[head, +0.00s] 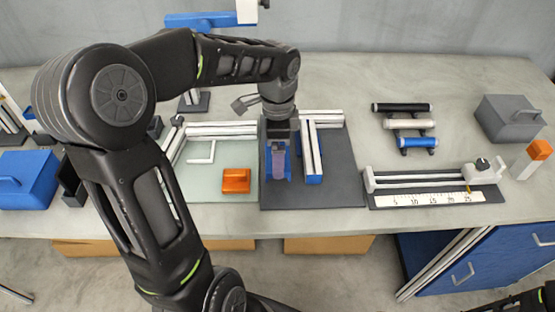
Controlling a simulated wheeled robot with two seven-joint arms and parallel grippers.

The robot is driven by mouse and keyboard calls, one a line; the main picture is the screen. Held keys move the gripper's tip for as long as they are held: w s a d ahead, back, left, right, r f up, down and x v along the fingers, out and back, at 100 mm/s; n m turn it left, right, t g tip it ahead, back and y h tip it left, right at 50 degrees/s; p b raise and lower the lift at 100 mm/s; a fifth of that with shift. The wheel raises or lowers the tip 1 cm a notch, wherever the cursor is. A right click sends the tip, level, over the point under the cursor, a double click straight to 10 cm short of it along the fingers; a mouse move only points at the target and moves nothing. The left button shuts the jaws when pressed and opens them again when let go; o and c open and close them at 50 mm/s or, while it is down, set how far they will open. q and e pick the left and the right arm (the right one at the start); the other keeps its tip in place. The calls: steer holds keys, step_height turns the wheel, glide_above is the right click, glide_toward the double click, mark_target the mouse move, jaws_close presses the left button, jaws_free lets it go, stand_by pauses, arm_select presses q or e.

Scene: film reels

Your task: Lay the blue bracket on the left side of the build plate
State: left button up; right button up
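A blue piece with a purple-grey middle (278,175), probably the blue bracket, is at the left side of a dark grey plate (340,185), probably the build plate. My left gripper (280,140) points down right over this piece and hides its upper end. Its fingertips are not clear, so I cannot tell whether they grip the piece, or whether the piece touches the plate. To the right, a white rail with a blue foot (313,178) stands on the same plate.
A pale glass plate (205,185) with an orange block (236,181) adjoins on the left. Right are several rollers (403,123), a ruler slide (430,198), a grey box (508,118) and an orange-topped block (538,150). A blue box (28,180) is far left. The dark plate's right part is bare.

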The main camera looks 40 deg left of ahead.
arm_select(q)
steer(key=shift+f, duration=1.85)
steer(key=shift+f, duration=0.2)
steer(key=o, duration=1.4)
steer(key=shift+r, duration=0.15)
step_height(320, 180, up, 12)
steer(key=shift+r, duration=0.1)
